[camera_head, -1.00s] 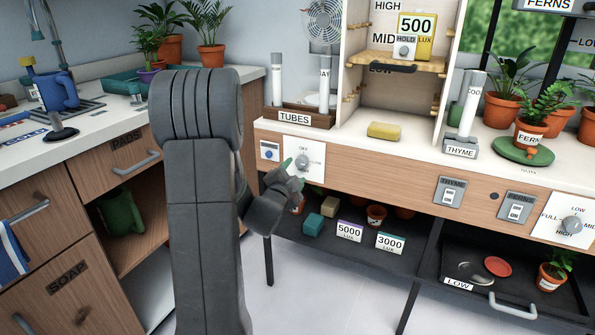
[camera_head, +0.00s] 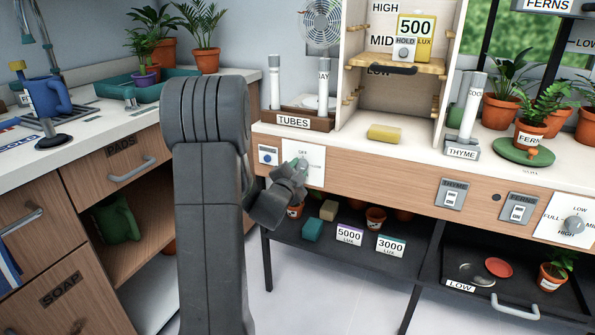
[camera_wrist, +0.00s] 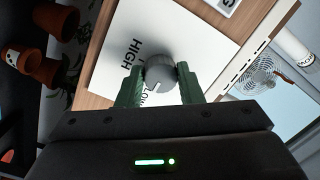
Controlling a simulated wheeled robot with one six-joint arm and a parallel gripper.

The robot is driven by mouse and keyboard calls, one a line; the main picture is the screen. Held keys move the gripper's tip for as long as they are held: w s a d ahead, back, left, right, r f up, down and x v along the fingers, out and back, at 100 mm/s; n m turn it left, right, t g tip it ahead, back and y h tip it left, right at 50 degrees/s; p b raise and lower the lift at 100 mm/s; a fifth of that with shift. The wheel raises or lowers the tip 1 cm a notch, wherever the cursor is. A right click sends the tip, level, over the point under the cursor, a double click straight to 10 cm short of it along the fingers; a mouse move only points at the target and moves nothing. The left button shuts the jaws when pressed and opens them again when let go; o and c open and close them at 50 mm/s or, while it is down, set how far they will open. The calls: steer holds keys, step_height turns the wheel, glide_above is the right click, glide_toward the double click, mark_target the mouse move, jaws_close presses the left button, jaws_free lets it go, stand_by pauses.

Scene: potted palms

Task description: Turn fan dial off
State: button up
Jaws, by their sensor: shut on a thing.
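The fan dial's white plate (camera_head: 316,172) is on the front of the wooden counter, below the tubes rack, with "OFF" at its top. In the wrist view its plate (camera_wrist: 108,72) shows the words "HIGH" and "LOW", partly covered. The round grey knob (camera_wrist: 160,70) sits between the two green fingers of my gripper (camera_wrist: 161,84), one on each side. My gripper is shut on the knob. In the head view my gripper (camera_head: 297,168) reaches the dial and hides part of it. The fan (camera_head: 321,22) stands behind the rack and also shows in the wrist view (camera_wrist: 259,77).
A second dial (camera_head: 573,225) is on the counter front at the far right. A small blue-button panel (camera_head: 268,155) is left of the fan dial. Pots, sponges and lux cards (camera_head: 349,234) sit on the dark shelf below. The tubes rack (camera_head: 325,123) stands above.

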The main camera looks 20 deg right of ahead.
steer(key=n+p, duration=0.1)
steer(key=n, duration=0.3)
steer(key=shift+r+n+g+p, duration=0.1)
steer(key=shift+n+g+p, duration=0.2)
steer(key=shift+n+p, duration=0.1)
steer(key=n+p, duration=0.2)
steer(key=n, duration=0.2)
steer(key=n+g+p, duration=0.1)
steer(key=n+p, duration=0.2)
steer(key=n, duration=0.1)
steer(key=shift+s+p, duration=0.1)
steer(key=shift+p, duration=0.2)
steer(key=shift+n+p, duration=1.25)
steer(key=shift+n, duration=0.75)
steer(key=o, duration=1)
steer(key=shift+d, duration=0.1)
